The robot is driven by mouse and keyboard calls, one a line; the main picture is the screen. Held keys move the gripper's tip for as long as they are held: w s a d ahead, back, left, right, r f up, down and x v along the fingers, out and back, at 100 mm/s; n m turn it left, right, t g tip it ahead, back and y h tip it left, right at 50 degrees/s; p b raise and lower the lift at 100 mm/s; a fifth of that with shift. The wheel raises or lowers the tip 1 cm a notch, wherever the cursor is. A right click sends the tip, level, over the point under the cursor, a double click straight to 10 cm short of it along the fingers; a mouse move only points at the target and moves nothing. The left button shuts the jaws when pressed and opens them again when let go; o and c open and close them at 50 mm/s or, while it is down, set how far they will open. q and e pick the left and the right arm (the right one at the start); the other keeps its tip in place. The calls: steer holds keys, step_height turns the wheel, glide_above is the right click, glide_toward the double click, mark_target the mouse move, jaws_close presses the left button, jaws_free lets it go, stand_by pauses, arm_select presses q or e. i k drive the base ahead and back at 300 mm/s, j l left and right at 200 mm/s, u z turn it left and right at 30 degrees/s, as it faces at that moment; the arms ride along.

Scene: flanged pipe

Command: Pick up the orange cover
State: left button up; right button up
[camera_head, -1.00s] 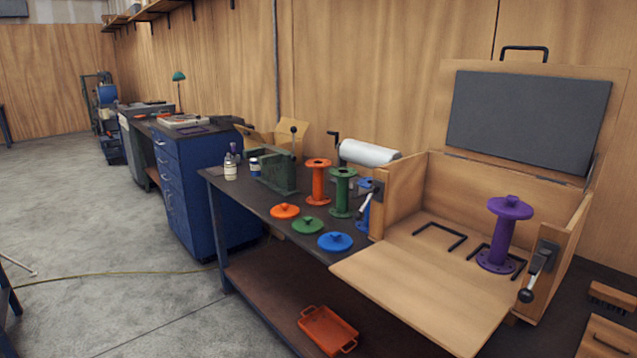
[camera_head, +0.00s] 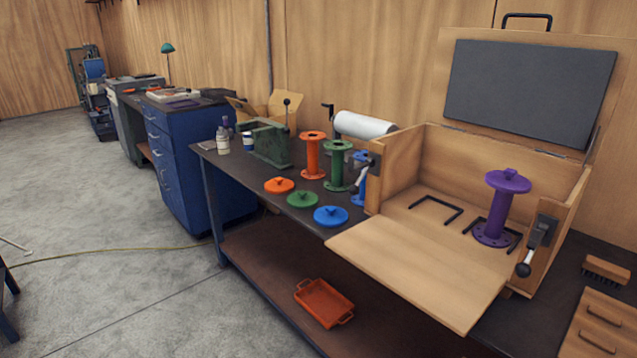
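The orange cover (camera_head: 279,185) is a flat round disc with a small knob on top. It lies on the dark workbench near its front edge, left of the green cover (camera_head: 303,199) and the blue cover (camera_head: 331,216). The orange flanged pipe (camera_head: 313,155) stands upright behind it, with the green pipe (camera_head: 337,165) beside it. A blue pipe (camera_head: 359,190) is partly hidden by the wooden box. Neither of my grippers is in view.
An open wooden box (camera_head: 400,175) holds the purple pipe (camera_head: 497,205) with a purple cover on top; its front flap is down. A green vise (camera_head: 270,145) and bottles stand left. An orange tray (camera_head: 324,302) is on the lower shelf.

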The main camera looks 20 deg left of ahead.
mark_target(279, 185)
steer(key=i+j+z, duration=0.2)
steer(key=j, duration=0.2)
steer(key=i+j+z, duration=0.2)
steer(key=j, duration=0.25)
steer(key=j+z, duration=0.2)
steer(key=j, duration=0.25)
steer(key=i+j+z, duration=0.2)
steer(key=j, duration=0.3)
steer(key=k, duration=0.1)
